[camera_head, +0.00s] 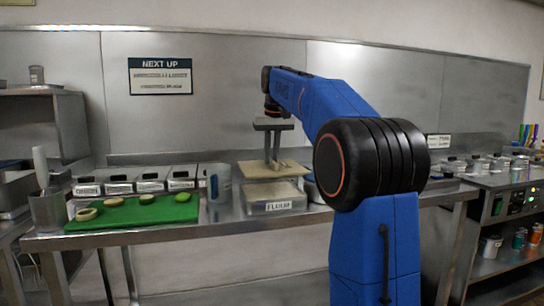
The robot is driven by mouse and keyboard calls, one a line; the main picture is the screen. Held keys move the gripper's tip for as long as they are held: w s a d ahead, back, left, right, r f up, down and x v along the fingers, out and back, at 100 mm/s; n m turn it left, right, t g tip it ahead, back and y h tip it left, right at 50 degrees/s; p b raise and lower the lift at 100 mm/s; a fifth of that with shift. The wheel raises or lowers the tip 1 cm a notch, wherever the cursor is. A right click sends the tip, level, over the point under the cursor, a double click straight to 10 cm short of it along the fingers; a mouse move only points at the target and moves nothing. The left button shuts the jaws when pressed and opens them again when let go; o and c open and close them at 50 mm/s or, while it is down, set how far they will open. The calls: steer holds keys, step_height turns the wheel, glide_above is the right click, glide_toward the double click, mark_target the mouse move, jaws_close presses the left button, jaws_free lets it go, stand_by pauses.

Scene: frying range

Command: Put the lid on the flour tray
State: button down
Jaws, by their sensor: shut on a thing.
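The flour tray (273,207), a low grey metal box with a "FLOUR" label on its front, stands near the front edge of the steel counter. Pale flour shows in its open top. The lid looks roughly level and appears raised above and slightly behind the tray, with a visible gap. The grip point on the lid is small and hard to make out.
A green cutting board (135,214) with several round slices lies at left, beside a metal utensil pot (47,210). A clear jug (219,183) stands close left of the tray. Labelled containers (151,181) line the back. My arm hides the counter at right.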

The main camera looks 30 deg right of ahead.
steer(key=shift+f, duration=3.25)
steer(key=shift+f, duration=0.25)
steer(key=c, duration=1.7)
jaws_free()
steer(key=v, duration=1.7)
steer(key=shift+r, duration=0.15)
